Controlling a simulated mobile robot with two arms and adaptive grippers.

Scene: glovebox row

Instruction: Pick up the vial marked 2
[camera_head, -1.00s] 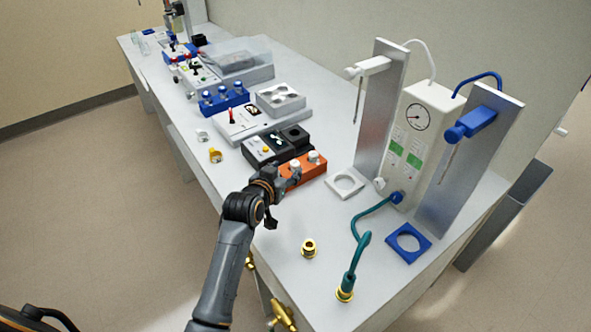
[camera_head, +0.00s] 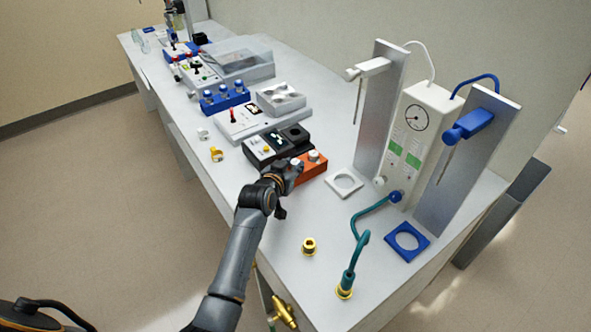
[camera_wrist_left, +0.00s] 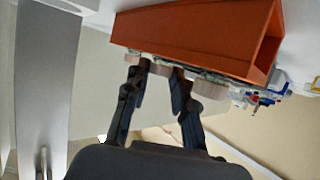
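The orange rack (camera_head: 314,170) stands at the bench's front edge and holds two white-capped vials, a left one (camera_head: 296,164) and a right one (camera_head: 314,156). Any numbers on them are too small to read. My left gripper (camera_head: 292,174) is at the rack's left end, by the left vial, and partly hides it. In the left wrist view the orange rack (camera_wrist_left: 200,35) fills the top, and my left gripper (camera_wrist_left: 161,72) has its fingers apart with a pale cap close between them. I cannot tell whether they touch it. My right gripper is out of view.
A black device (camera_head: 275,147) sits directly behind the rack. A blue rack (camera_head: 224,97) stands farther back. Bare bench lies around the brass fitting.

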